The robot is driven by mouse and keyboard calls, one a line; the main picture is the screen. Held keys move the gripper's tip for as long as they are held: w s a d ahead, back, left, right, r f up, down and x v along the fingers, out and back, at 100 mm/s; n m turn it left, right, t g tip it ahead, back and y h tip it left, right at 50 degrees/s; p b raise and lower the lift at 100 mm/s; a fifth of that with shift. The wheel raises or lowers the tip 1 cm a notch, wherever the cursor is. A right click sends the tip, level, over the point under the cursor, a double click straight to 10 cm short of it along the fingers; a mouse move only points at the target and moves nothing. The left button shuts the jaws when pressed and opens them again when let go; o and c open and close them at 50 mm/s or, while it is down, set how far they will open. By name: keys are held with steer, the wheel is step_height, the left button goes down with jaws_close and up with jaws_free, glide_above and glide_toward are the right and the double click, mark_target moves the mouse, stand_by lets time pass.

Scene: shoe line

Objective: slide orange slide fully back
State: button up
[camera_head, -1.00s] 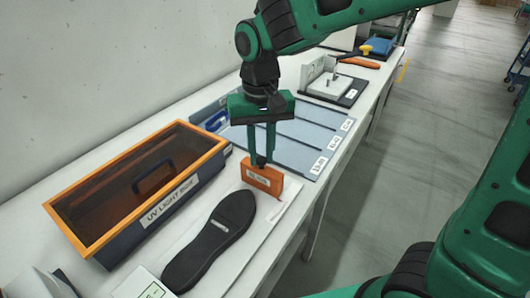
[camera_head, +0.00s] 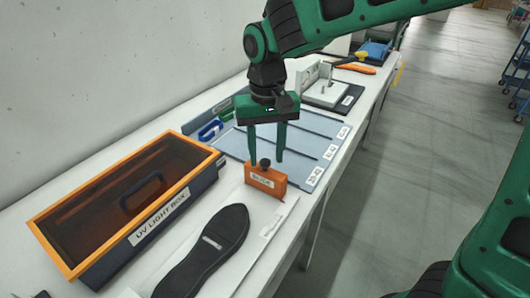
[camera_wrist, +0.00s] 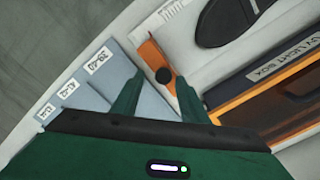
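The orange slide (camera_head: 265,182) is a small upright block with a label and a round black knob (camera_head: 265,163) on top. It stands at the far end of the white board (camera_head: 270,222), near the blue-grey size tray (camera_head: 298,150). My gripper (camera_head: 266,160) points down at the slide's far side, its two fingers apart. In the wrist view the orange slide (camera_wrist: 150,52) lies just beyond the fingertips (camera_wrist: 158,84). The black knob (camera_wrist: 164,75) shows near the gap between the fingers, with space on both sides. Whether a finger touches the slide is unclear.
A black shoe sole (camera_head: 212,245) lies on the board in front of the slide. The UV light box (camera_head: 130,205) with an orange frame stands at left. A fixture (camera_head: 325,90) is behind the tray. Open floor (camera_head: 420,150) lies right of the bench.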

step_height(320, 180, up, 11)
steer(key=shift+f, duration=0.15)
stand_by(0.5)
steer(key=s+d+f+m, duration=0.2)
steer(key=d, duration=0.9)
steer(key=s+d+f+m, duration=0.2)
steer(key=d, duration=0.8)
steer(key=s+d+f+m, duration=0.2)
steer(key=s+d+f, duration=0.2)
steer(key=s+d, duration=0.3)
steer(key=s+d+f+m, duration=0.1)
steer(key=s+d+f, duration=0.3)
steer(key=s+d, duration=0.3)
steer(key=s, duration=0.3)
steer(key=shift+d+f+m, duration=0.2)
steer(key=shift+m, duration=0.2)
